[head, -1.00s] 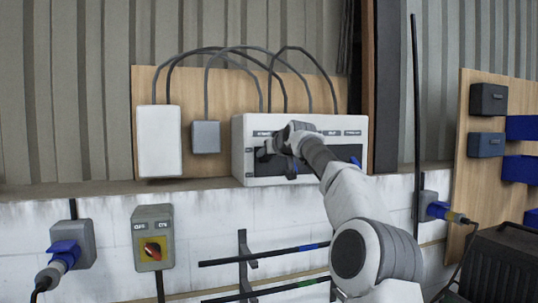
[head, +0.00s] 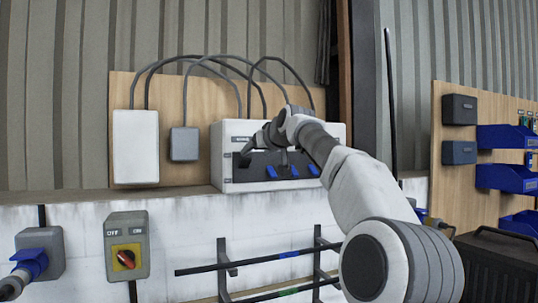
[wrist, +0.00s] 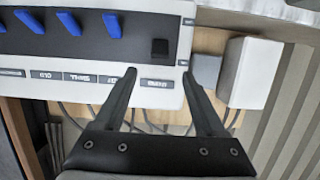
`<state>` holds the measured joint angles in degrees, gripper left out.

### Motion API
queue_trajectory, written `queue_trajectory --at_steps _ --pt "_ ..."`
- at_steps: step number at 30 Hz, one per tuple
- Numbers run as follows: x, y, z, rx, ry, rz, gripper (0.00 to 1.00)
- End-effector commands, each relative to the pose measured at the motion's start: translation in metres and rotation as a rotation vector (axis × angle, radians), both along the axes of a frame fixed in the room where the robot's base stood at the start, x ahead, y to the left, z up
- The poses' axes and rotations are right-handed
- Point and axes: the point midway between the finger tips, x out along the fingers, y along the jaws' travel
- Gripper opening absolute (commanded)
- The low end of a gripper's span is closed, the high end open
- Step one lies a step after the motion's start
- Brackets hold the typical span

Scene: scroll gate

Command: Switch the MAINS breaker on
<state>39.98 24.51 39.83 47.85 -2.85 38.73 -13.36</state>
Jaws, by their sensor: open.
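The white breaker box (head: 230,180) hangs on the wooden board, with a dark recessed panel. In the wrist view the box (wrist: 170,18) appears turned over, with a row of blue levers (wrist: 72,23) and one black lever (wrist: 159,48) at the right end. The label beside the black lever (wrist: 157,84) seems to read MAINS, but it is blurred. My gripper (wrist: 159,74) is open and empty, its fingertips spread either side of the line to the black lever, which shows just beyond them. In the head view my gripper (head: 250,150) is at the box's left end and partly hides it.
A white box (head: 135,147) and a small grey box (head: 184,144) are left of the breaker box. Cables (head: 205,60) arch above. A grey rotary switch (head: 126,246) is on the wall below. Blue bins (head: 505,177) hang at right.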

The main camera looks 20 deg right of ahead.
Motion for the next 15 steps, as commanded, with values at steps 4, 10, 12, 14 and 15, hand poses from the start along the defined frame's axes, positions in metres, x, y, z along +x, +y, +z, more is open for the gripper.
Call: queue_trajectory --at_steps 4,10,12,14,15 --pt "-0.034 -0.001 0.006 -0.002 -0.004 -0.005 0.72" --pt "-0.067 -0.001 0.017 -0.001 -0.002 -0.003 0.72" --pt "-0.073 0.0 0.019 -0.001 -0.001 -0.002 0.72" --pt "-0.078 0.0 0.021 0.001 -0.001 -0.001 0.72" --pt "-0.079 0.0 0.022 0.001 -0.001 -0.001 0.72"
